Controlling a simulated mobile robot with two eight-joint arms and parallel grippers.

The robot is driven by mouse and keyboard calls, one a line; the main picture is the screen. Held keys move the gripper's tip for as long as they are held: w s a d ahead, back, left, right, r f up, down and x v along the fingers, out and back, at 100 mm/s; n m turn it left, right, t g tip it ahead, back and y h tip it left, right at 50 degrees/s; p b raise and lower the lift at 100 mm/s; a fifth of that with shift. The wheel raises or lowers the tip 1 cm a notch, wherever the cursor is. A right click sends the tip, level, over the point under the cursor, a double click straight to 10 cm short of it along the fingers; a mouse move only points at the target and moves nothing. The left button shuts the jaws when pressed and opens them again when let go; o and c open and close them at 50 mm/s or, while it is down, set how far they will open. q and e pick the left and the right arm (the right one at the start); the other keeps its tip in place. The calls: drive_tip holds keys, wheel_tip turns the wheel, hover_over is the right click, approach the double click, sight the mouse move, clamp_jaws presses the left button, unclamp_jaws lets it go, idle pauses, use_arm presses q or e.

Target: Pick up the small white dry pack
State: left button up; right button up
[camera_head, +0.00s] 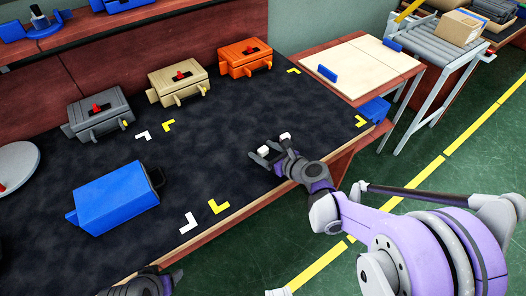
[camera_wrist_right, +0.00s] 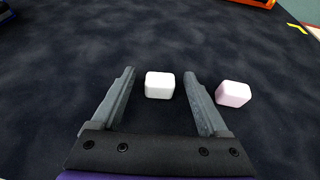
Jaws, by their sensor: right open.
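A small white block (camera_wrist_right: 159,85), which looks like the white dry pack, lies on the dark mat between the fingertips of my right gripper (camera_wrist_right: 161,88). A similar, slightly pinkish block (camera_wrist_right: 233,93) lies just outside the right finger. In the head view my right gripper (camera_head: 273,151) is open and low over the mat near its front edge, with the white block (camera_head: 263,151) and the other block (camera_head: 285,136) at its fingers. No finger clearly touches the white block. My left gripper (camera_head: 170,281) is partly visible at the bottom edge; its jaws are unclear.
A blue case (camera_head: 115,198) lies on the mat at left. Grey (camera_head: 100,115), tan (camera_head: 177,82) and orange (camera_head: 245,60) cases stand along the back. White and yellow corner marks lie on the mat, whose middle is clear. A roller conveyor (camera_head: 440,50) stands at upper right.

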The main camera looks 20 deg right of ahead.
clamp_jaws()
idle(0.3)
